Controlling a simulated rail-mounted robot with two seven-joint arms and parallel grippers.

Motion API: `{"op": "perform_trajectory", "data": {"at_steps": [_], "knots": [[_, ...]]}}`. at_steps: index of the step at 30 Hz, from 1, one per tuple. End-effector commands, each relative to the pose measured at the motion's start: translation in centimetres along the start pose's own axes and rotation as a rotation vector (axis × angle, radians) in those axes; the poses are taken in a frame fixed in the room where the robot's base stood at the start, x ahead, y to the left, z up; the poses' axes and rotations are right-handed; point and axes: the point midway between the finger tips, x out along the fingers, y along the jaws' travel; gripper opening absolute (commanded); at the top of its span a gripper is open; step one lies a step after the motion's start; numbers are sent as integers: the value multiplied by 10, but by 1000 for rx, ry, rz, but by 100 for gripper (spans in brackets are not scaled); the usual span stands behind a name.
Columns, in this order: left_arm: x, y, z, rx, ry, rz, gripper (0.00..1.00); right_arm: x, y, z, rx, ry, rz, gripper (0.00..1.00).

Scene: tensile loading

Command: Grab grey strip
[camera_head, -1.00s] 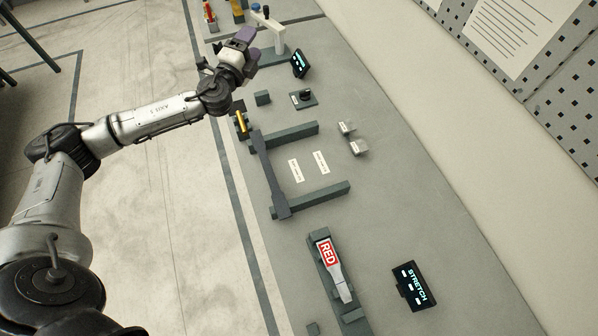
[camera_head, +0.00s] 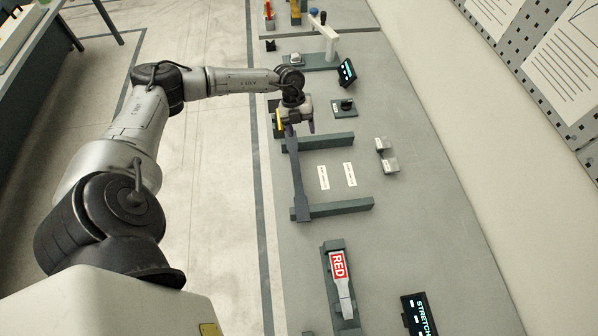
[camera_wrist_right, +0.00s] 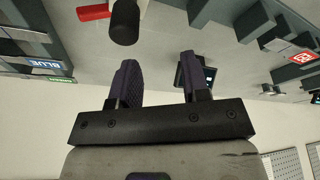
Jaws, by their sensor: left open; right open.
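The grey strip (camera_head: 299,178) is a long dark strip with wide ends. It lies across two parallel dark bars, the far bar (camera_head: 330,141) and the near bar (camera_head: 345,207). My left gripper (camera_head: 300,128) is open at the strip's far end, pointing down. The far end is partly hidden by the gripper, and I cannot tell whether the fingers are around it or above it. My right gripper (camera_wrist_right: 160,78) is open in the right wrist view, with nothing between its fingers. It is not seen in the head view.
A holder with a red-labelled piece (camera_head: 340,285) and a STRETCH display (camera_head: 418,315) lie nearer. Two small metal blocks (camera_head: 386,158) sit right of the bars. A knob box (camera_head: 345,107) and a tilted display (camera_head: 347,73) stand beyond. Two white labels lie between the bars.

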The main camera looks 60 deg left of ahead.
Motion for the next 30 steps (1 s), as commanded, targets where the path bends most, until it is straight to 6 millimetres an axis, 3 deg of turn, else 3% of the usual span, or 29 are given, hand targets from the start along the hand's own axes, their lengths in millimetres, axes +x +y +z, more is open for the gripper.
{"op": "perform_trajectory", "data": {"at_steps": [6,11,21,30], "knots": [[-3,26,-15,-150,81,167,62,0,0,0,1,0,-1,43],[2,27,-17,-211,80,174,62,-1,0,0,2,0,-1,43],[56,35,-23,-219,81,173,62,-8,0,-2,3,-1,-2,43],[81,39,-24,-217,78,171,62,-9,0,-3,3,-1,-2,43]]}}
